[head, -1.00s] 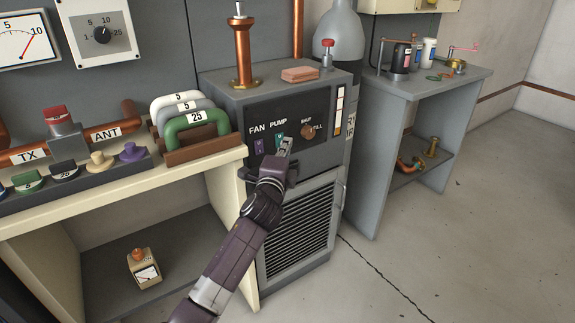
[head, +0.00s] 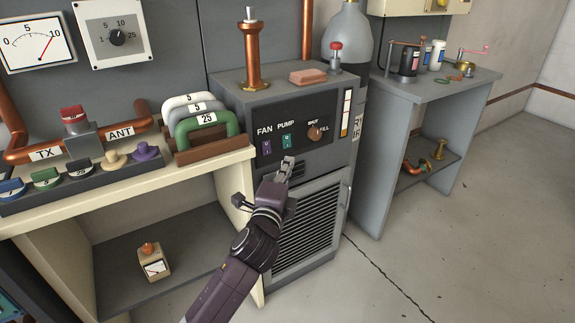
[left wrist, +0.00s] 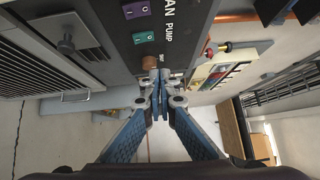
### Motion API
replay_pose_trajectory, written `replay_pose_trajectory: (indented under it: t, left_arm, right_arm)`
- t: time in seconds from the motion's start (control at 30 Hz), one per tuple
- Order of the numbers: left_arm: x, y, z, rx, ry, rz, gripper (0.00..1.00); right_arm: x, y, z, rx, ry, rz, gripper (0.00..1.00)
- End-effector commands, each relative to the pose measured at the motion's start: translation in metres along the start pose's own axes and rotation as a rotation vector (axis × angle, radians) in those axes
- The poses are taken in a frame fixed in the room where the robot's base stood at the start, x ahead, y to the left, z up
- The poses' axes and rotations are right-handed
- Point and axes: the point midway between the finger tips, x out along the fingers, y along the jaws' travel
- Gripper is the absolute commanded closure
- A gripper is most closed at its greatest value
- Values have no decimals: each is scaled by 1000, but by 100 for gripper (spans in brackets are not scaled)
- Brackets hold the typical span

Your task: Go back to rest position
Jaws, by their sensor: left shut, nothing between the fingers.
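My left gripper (head: 286,164) is shut and empty. In the head view it is in front of the grey cabinet (head: 325,165), below the switch panel. The purple FAN switch (head: 267,147) and the green PUMP switch (head: 287,141) are above the fingertips. A copper knob (head: 314,133) is to their right. The left wrist view shows the closed fingers (left wrist: 158,90), with the PUMP switch (left wrist: 143,37) and FAN switch (left wrist: 136,10) beyond them. My right gripper is not in view.
A cream bench (head: 120,186) with coloured knobs and handles (head: 207,123) stands to the left. A grey table (head: 400,88) with jars stands to the right. The floor (head: 450,240) at the right is clear.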

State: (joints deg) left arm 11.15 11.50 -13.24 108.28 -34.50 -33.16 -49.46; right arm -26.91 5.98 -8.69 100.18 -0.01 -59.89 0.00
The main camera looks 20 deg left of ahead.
Motion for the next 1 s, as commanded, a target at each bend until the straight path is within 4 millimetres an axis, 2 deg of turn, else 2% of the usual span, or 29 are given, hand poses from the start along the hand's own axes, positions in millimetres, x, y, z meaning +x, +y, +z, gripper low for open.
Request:
replay_pose_trajectory:
  t: [0.37,0.47,0.53,0.67,0.7,0.77,0.8,0.9,1.0]
  left_arm:
    - [0,1,0,-2,-1,2,100]
    - [-8,14,3,-44,-11,38,100]
    - [-22,36,8,-123,-32,102,100]
    - [-74,100,18,-366,-112,305,100]
    - [-96,122,20,-453,-149,379,100]
    - [-131,152,23,-576,-209,490,100]
    - [-156,170,23,-653,-252,562,100]
    - [-215,204,22,-814,-361,721,100]
    - [-264,224,19,-926,-457,843,100]
  right_arm:
    - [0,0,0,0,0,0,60]
    - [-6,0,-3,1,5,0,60]
    - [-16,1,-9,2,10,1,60]
    - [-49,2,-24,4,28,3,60]
    - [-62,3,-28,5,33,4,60]
    - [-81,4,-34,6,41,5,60]
    - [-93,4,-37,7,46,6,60]
    - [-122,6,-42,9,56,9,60]
    - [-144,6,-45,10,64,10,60]
